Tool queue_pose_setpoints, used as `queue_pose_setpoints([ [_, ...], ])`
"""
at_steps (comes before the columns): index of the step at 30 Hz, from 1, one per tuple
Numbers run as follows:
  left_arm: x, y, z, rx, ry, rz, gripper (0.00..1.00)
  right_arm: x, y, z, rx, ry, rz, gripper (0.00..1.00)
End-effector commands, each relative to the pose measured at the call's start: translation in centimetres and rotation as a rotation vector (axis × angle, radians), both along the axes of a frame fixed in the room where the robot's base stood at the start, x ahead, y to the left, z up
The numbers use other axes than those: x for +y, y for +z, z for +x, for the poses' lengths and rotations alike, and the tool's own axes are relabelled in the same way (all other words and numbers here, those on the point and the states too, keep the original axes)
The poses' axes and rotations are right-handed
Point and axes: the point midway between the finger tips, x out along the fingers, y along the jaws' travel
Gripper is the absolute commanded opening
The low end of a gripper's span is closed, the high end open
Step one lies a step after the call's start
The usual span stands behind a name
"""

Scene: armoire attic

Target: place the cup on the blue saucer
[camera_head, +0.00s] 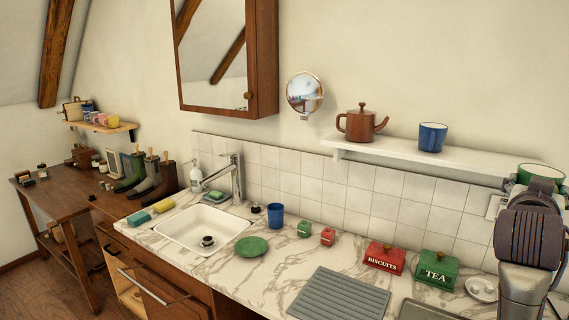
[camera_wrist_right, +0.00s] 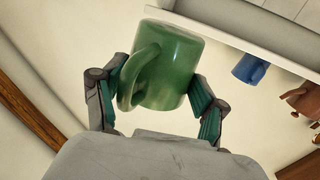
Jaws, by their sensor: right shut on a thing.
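A green cup (camera_wrist_right: 172,72) with a handle is between the fingers of my right gripper (camera_wrist_right: 156,82), which is shut on it in the right wrist view. In the head view the cup (camera_head: 541,170) shows above my right arm, near the right end of the wall shelf. The wrist hides much of it and the fingers there. A green dish (camera_head: 252,246) lies on the counter right of the sink, and a white dish (camera_head: 481,288) lies at the right. I see no clearly blue saucer. My left gripper is not in view.
The white shelf (camera_head: 400,160) holds a brown teapot (camera_head: 362,124) and a blue cup (camera_head: 432,137). On the counter are a blue tumbler (camera_head: 275,215), a red biscuits tin (camera_head: 384,258), a green tea tin (camera_head: 436,270) and a grey ridged mat (camera_head: 338,296). The sink (camera_head: 203,230) has a tall faucet.

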Motion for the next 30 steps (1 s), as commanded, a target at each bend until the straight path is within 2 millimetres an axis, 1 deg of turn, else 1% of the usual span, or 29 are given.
queue_pose_setpoints([
  [1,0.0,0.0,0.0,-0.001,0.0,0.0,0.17,1.5,-2.6,0.2,0.008,0.073,-0.004,0.29],
  [2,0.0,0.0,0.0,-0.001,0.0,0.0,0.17,2.3,-3.8,0.3,0.009,0.117,-0.005,0.29],
  [3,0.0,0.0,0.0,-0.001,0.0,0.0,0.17,3.4,-5.4,0.3,0.009,0.176,-0.005,0.29],
  [7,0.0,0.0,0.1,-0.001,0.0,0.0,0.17,7.0,-10.5,-0.1,0.011,0.358,-0.004,0.29],
  [10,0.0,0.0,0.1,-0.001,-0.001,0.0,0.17,9.7,-14.3,-1.0,0.013,0.495,-0.003,0.29],
  [14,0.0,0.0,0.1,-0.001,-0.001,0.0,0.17,13.4,-19.1,-3.0,0.014,0.673,0.001,0.29],
  [15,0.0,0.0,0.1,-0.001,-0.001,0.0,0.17,14.5,-20.6,-3.8,0.016,0.728,0.003,0.29],
  [17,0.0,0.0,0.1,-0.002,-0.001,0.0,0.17,16.4,-22.8,-5.3,0.016,0.813,0.006,0.29],
  [18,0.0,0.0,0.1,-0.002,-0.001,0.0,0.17,17.6,-24.2,-6.5,0.016,0.868,0.006,0.28],
  [21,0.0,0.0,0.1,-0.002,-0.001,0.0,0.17,20.4,-26.9,-9.4,0.012,0.988,0.007,0.28],
  [24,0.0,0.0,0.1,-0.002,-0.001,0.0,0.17,22.5,-28.7,-12.0,0.008,1.075,0.007,0.28],
  [30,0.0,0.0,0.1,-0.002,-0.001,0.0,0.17,25.6,-30.7,-16.4,0.002,1.191,0.006,0.28],
])
